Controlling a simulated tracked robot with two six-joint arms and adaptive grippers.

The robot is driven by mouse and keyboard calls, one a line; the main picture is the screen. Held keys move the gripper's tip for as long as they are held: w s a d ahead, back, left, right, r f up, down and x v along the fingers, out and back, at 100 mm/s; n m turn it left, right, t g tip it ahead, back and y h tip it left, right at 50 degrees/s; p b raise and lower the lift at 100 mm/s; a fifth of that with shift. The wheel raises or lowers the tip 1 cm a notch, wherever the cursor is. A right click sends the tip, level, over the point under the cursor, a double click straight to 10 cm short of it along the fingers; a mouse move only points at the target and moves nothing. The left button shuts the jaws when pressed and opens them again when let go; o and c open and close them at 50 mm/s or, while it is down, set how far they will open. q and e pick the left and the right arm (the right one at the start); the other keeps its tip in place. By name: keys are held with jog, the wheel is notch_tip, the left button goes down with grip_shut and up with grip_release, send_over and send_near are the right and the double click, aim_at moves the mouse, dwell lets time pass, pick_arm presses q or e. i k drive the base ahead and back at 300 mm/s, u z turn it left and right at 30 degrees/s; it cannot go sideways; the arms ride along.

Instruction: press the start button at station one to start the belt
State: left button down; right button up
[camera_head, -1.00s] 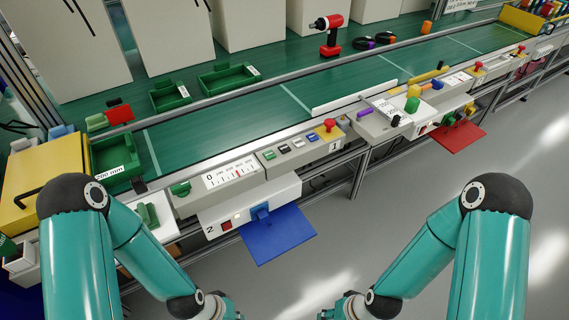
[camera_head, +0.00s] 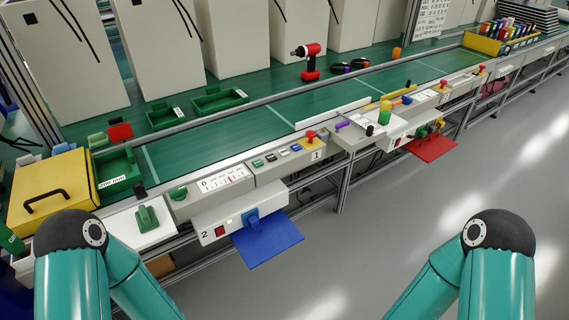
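The control box marked 1 (camera_head: 317,155) sits on the front edge of the green belt (camera_head: 222,131). On its sloped top are a green button (camera_head: 257,162), a black button (camera_head: 270,157), a blue button (camera_head: 283,152) and a white button (camera_head: 295,147). A red mushroom button (camera_head: 311,135) on a yellow base stands at its right end. Labels on the buttons are too small to read. Both of my arms show at the bottom left and right, but neither gripper is in view.
Left of the box is a panel with a 0-marked scale (camera_head: 223,178). Below is a box marked 2 with a blue plate (camera_head: 267,238). The grey floor in front is clear.

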aim_at(258, 162)
jog(key=z, duration=0.1)
jog(key=i, duration=0.9)
jog(key=u, duration=0.1)
